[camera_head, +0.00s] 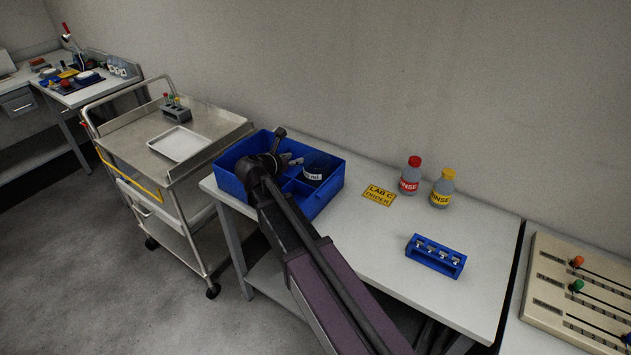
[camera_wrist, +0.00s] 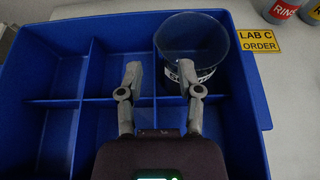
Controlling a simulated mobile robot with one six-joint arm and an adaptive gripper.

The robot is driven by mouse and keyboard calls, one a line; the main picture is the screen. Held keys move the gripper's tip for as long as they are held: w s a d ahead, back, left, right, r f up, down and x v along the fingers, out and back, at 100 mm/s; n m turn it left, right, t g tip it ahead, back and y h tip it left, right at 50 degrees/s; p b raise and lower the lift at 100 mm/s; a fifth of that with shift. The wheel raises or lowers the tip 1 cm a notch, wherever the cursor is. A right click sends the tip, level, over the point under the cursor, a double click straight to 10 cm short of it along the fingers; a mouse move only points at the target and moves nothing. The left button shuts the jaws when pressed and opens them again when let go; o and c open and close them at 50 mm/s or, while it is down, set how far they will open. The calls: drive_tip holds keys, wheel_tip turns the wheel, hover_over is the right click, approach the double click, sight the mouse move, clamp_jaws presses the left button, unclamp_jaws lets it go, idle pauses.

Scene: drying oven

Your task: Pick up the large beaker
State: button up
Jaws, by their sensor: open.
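The large beaker (camera_wrist: 203,50) is a clear glass vessel with a white label band. It stands in a back compartment of the blue divided bin (camera_wrist: 262,112), at the right in the wrist view. In the head view the beaker (camera_head: 318,168) shows partly, with its label facing forward, inside the bin (camera_head: 318,203). My gripper (camera_wrist: 160,72) is open over the bin, with nothing between its fingers. Its right finger overlaps the beaker's left side in the wrist view; I cannot tell if they touch. In the head view my gripper (camera_head: 291,160) is left of the beaker.
The bin stands on a white table (camera_head: 386,246). A yellow sign (camera_head: 379,195), a red-capped bottle (camera_head: 410,176), a yellow-capped bottle (camera_head: 442,188) and a blue rack (camera_head: 435,256) are to its right. A metal cart (camera_head: 137,157) stands left. The bin's other visible compartments look empty.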

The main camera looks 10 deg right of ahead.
sight(310, 156)
drive_tip(key=shift+w+d+f, duration=0.15)
drive_tip(key=shift+w+d, duration=0.2)
drive_tip(key=shift+f, duration=0.1)
drive_tip(key=b+x, duration=0.2)
drive_tip(key=x, duration=0.3)
drive_tip(key=shift+f, duration=0.2)
drive_tip(key=shift+s, duration=0.1)
idle(0.4)
clamp_jaws()
